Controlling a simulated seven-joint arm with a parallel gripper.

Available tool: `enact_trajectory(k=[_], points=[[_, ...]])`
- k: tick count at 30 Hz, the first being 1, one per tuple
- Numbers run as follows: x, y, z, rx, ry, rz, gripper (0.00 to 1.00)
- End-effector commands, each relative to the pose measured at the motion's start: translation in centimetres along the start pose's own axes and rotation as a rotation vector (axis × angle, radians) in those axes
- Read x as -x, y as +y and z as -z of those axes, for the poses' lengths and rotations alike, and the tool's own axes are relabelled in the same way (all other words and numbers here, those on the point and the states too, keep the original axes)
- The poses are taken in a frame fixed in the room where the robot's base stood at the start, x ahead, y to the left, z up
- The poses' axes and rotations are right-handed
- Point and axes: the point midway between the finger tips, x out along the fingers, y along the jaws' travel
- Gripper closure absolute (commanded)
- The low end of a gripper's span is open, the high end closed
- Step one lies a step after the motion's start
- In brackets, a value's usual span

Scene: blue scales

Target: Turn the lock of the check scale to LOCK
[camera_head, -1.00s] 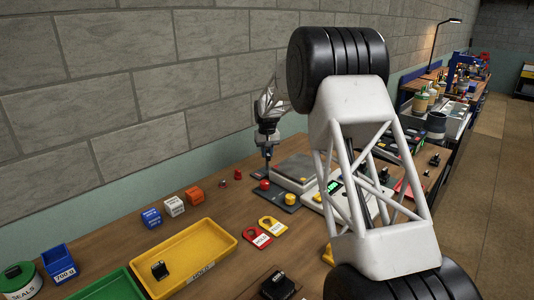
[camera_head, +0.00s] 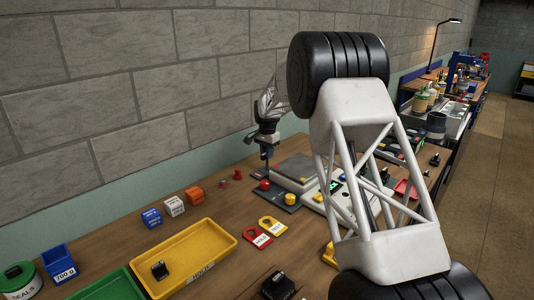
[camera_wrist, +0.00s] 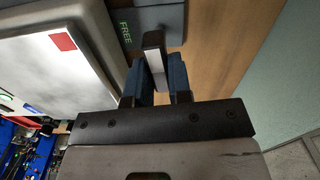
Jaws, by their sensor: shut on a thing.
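The check scale (camera_head: 294,168) has a pale body and grey pan and stands near the wall in the head view. Its pale casing (camera_wrist: 60,60) fills the left of the wrist view. Beside it is a dark block (camera_wrist: 178,18) with a green FREE label (camera_wrist: 125,33). A dark lock lever (camera_wrist: 153,40) with a light face sticks out from this block. My gripper (camera_wrist: 160,66) has its blue-padded fingers on both sides of the lever, shut on it. In the head view my gripper (camera_head: 266,160) is small, behind the red knob. No LOCK label is visible.
A red knob (camera_head: 264,185) and a yellow knob (camera_head: 291,198) sit on a dark base in front of the scale. A yellow tray (camera_head: 222,238), red tag (camera_head: 257,237) and several small blocks lie nearer. My large arm link covers the bench's right middle.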

Motion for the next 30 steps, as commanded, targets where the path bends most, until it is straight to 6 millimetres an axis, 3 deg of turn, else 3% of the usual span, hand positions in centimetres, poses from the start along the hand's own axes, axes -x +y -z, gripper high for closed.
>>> enact_trajectory(k=[9,21,22,24,27,30], points=[[0.05,-0.01,-0.01,-0.103,0.000,0.001,1.00],[0.06,-0.01,0.00,-0.111,0.000,0.001,1.00],[0.06,-0.01,0.00,-0.111,0.000,0.001,0.79],[0.05,-0.01,0.00,-0.111,0.000,0.001,0.68],[0.04,0.00,0.00,-0.110,0.000,0.001,0.55],[0.03,0.00,0.00,-0.110,0.000,0.000,0.55]])
